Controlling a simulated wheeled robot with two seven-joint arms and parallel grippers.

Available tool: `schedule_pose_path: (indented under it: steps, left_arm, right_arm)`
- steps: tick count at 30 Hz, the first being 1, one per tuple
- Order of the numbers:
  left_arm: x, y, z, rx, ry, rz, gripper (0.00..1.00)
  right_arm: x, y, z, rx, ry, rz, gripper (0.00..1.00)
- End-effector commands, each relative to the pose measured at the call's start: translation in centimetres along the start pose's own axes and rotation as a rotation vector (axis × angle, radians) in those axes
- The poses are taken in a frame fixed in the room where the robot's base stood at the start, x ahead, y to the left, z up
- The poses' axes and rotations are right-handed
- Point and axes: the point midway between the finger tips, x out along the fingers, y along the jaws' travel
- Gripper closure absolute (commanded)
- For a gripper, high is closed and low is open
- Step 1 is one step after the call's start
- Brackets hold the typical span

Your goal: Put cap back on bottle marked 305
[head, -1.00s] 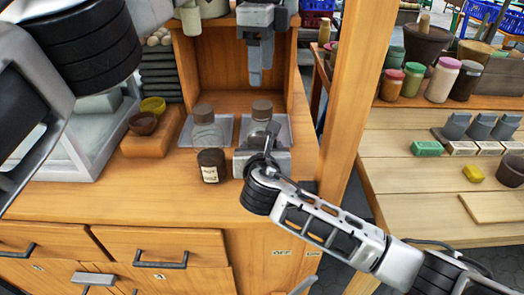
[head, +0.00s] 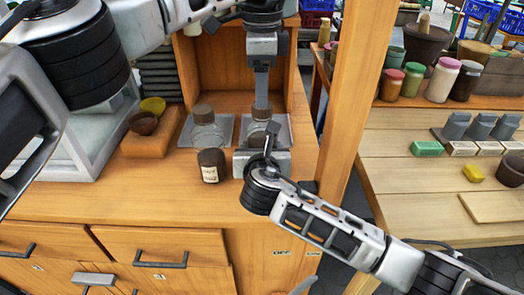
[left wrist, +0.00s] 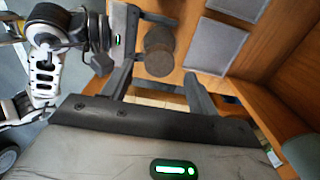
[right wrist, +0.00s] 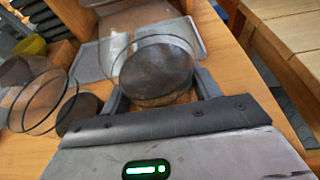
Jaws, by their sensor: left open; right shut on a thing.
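My right gripper (head: 262,160) is shut around the right bottle, which also shows as clear glass in the right wrist view (right wrist: 150,45). My left gripper (head: 262,103) points down just above that bottle's brown cap (head: 259,112). In the left wrist view its fingers are apart, with brown round tops (left wrist: 158,62) between and beyond them. I cannot read the number 305.
Grey square pads (head: 225,125) lie behind. Small bowls (head: 143,123) sit on a wooden block at left. A wooden post (head: 350,100) rises close on the right.

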Motion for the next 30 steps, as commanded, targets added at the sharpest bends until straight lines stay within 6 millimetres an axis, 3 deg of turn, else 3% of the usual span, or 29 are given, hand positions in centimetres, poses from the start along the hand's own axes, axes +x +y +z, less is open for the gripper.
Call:
schedule_pose_path:
  steps: [7,19,24,30]
  left_arm:
    - [3.1,0.0,0.0,0.000,0.001,0.002,0.41]
    - [3.7,0.0,0.0,0.001,0.001,0.000,0.41]
    - [3.7,0.0,0.0,0.001,0.001,0.000,0.86]
    - [3.7,0.0,0.0,0.001,0.001,0.000,0.87]
  right_arm:
    - [0.0,0.0,0.0,-0.001,0.001,0.000,1.00]
    - [0.0,0.0,0.0,-0.001,0.001,0.000,1.00]
    - [0.0,0.0,0.0,-0.001,0.000,0.000,1.00]
    - [0.0,0.0,0.0,-0.001,0.000,0.000,1.00]
